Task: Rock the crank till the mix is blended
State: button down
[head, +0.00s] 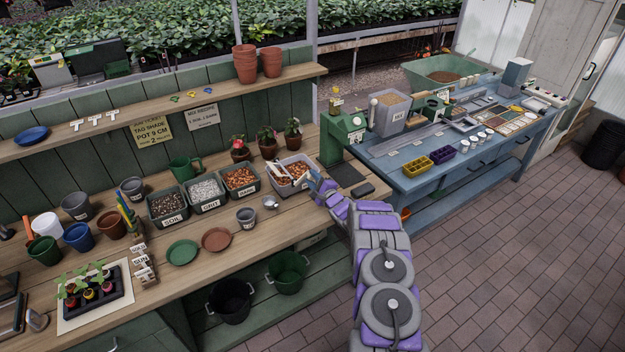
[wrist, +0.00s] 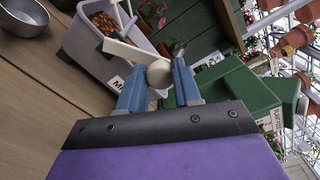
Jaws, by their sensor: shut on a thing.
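The mix bin (head: 283,183) is a pale grey tub with brown, chunky mix in it, standing on the wooden bench. In the wrist view the bin (wrist: 88,52) is tilted in the picture, with orange-brown mix (wrist: 103,22) inside and a partly hidden label starting with M. A cream crank (wrist: 128,51) crosses above the bin and ends in a round knob (wrist: 159,73). My gripper (wrist: 158,84) has its two blue fingers on either side of the knob and is shut on it. In the head view my gripper (head: 318,184) is at the bin's right edge. How evenly the mix is blended is too small to tell.
Soil (head: 168,206), grit (head: 206,190) and bark (head: 240,180) tubs stand left of the bin. A small metal bowl (head: 270,202) sits in front of it. A green machine (head: 333,146) stands close on the right. Potted plants (head: 267,143) are behind. Paved floor (head: 480,260) is clear.

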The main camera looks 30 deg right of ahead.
jog(key=shift+d+f, duration=0.1)
dwell(0.3)
jog(key=c, duration=0.8)
grip_release()
jog(key=shift+s+d, duration=0.2)
jog(key=shift+s, duration=4.15)
jog(key=shift+s+d, duration=0.2)
jog(key=shift+s, duration=4.15)
